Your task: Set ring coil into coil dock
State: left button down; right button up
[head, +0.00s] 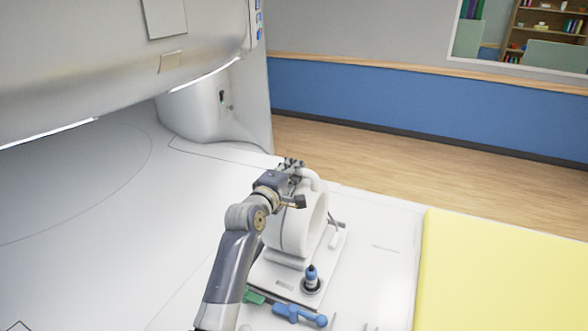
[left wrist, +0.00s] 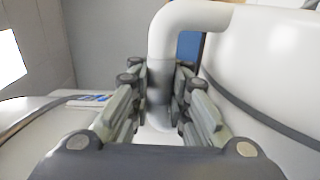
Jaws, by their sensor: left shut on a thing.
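The ring coil (head: 295,232) is a thick white ring standing upright, with a bent tube handle (head: 317,181) at its top. My left gripper (head: 291,165) is shut on that handle. In the left wrist view the white handle (left wrist: 162,60) runs down between the two fingers (left wrist: 160,108), and the coil's white body fills the right side. Below the ring is a flat white base, which looks like the coil dock (head: 267,283). My arm hides part of the ring and base, and I cannot tell whether the ring is fully seated. My right gripper is not in view.
A blue bottle-like item (head: 311,278) stands on the base's front corner. A blue tool (head: 300,315) and a green piece (head: 254,297) lie in front. A yellow pad (head: 500,270) lies at right. The large white magnet housing (head: 110,60) overhangs the left.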

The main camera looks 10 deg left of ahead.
pick_arm(q)
jog(key=shift+f, duration=0.55)
jog(key=c, duration=1.4)
grip_release()
jog(key=shift+c, duration=0.2)
jog(key=shift+s+r, duration=0.1)
jog(key=shift+f, duration=0.4)
jog(key=v, duration=1.2)
jog(key=shift+r, duration=0.4)
jog(key=shift+s+f, duration=0.1)
